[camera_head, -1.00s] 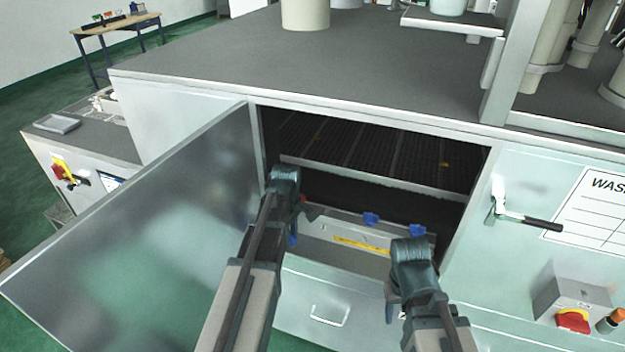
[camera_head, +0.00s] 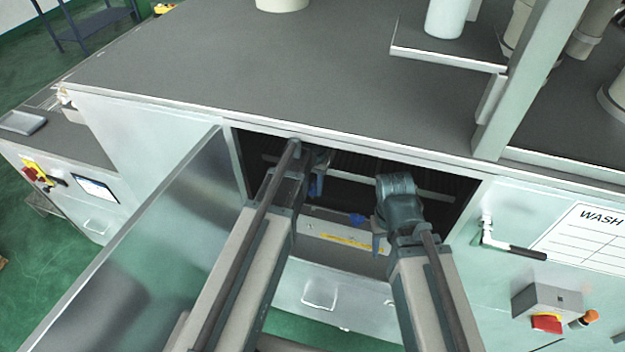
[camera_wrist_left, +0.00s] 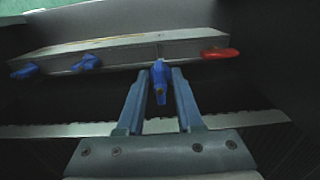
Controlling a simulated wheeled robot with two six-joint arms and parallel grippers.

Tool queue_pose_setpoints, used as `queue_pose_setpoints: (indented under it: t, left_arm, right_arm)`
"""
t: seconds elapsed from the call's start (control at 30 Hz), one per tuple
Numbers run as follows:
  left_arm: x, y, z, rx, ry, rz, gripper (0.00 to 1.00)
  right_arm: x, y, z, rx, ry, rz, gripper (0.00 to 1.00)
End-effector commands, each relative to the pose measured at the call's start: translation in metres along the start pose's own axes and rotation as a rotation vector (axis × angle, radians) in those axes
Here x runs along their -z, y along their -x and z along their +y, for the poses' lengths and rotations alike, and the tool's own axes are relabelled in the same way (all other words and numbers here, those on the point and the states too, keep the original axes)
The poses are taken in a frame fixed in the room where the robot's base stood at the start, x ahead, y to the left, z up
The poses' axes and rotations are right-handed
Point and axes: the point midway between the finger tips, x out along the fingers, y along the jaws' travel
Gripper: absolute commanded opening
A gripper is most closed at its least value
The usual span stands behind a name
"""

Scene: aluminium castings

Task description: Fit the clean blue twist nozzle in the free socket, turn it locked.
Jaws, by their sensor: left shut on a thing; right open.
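A blue twist nozzle (camera_wrist_left: 159,80) stands between the fingertips of my left gripper (camera_wrist_left: 159,92) in the left wrist view. The gripper is shut on it, and it also shows in the head view (camera_head: 315,186). It is close in front of the grey spray bar (camera_wrist_left: 130,53); I cannot tell whether it touches the socket. Two more blue nozzles sit on the bar at left, an outer one (camera_wrist_left: 24,71) and an inner one (camera_wrist_left: 87,62). A red piece (camera_wrist_left: 220,53) is on the bar at right. My right gripper (camera_head: 379,243) is open at the cabinet opening.
The open door (camera_head: 150,260) stands left of the opening. The cabinet's top edge (camera_head: 330,147) runs just above both arms. A pale rail (camera_head: 435,192) crosses the dark inside. A door handle (camera_head: 510,245) and a switch box (camera_head: 548,300) are at right.

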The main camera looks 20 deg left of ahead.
Motion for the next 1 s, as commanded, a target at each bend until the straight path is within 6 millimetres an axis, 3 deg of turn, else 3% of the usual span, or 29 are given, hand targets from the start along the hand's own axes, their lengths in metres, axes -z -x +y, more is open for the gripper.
queue_pose_setpoints:
  t: [0.47,1.0]
  left_arm:
    - [-0.001,-0.009,-0.001,0.0,0.004,0.0,0.0]
    - [-0.001,-0.055,-0.001,0.0,0.004,0.0,0.0]
  right_arm:
    - [0.001,-0.009,-0.001,0.0,0.002,0.0,0.5]
    - [0.003,-0.054,-0.005,-0.002,0.008,0.0,0.5]
